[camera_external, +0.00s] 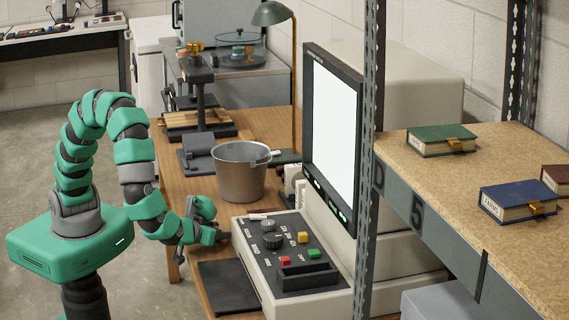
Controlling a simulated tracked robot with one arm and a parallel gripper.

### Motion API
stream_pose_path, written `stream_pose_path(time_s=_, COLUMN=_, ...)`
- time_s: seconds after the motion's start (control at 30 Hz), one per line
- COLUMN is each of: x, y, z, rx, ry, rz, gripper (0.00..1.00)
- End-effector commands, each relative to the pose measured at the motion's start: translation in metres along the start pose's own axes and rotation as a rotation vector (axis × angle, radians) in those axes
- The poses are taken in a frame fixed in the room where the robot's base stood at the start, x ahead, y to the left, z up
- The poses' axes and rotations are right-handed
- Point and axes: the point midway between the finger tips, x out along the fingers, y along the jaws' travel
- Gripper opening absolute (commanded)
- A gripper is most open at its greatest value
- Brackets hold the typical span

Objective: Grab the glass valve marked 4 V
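No valve with a readable 4 V mark can be made out in this view. Small pale objects (293,181) stand behind the machine's control panel, partly hidden and too small to identify. My gripper (217,227), green and dark, hangs low at the left edge of the control panel (290,258), beside its dials. Its fingertips are small and partly merged with the dark panel surroundings, so I cannot tell whether it is open or shut. I see nothing clearly held in it.
A grey metal bucket (240,172) stands on the wooden table (190,190) behind my gripper. A large lit screen (333,137) rises behind the panel. A shelf (440,172) with books and a dark upright post (371,120) stand at the right. A black pad (229,286) lies in front.

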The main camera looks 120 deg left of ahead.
Motion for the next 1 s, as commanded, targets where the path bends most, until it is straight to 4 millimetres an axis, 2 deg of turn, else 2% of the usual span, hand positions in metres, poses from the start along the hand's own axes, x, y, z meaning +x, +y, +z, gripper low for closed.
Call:
stream_pose_path(time_s=0.37, x=-0.001, y=0.0, z=-0.003, rx=0.0, ry=0.0, rz=0.0, gripper=0.1)
stream_pose_path(time_s=0.93, x=-0.015, y=0.0, z=-0.036, rx=0.0, ry=0.002, rz=0.0, gripper=0.1)
stream_pose_path(time_s=1.0, x=-0.018, y=-0.008, z=-0.033, rx=0.001, ry=0.0, rz=0.001, gripper=0.1)
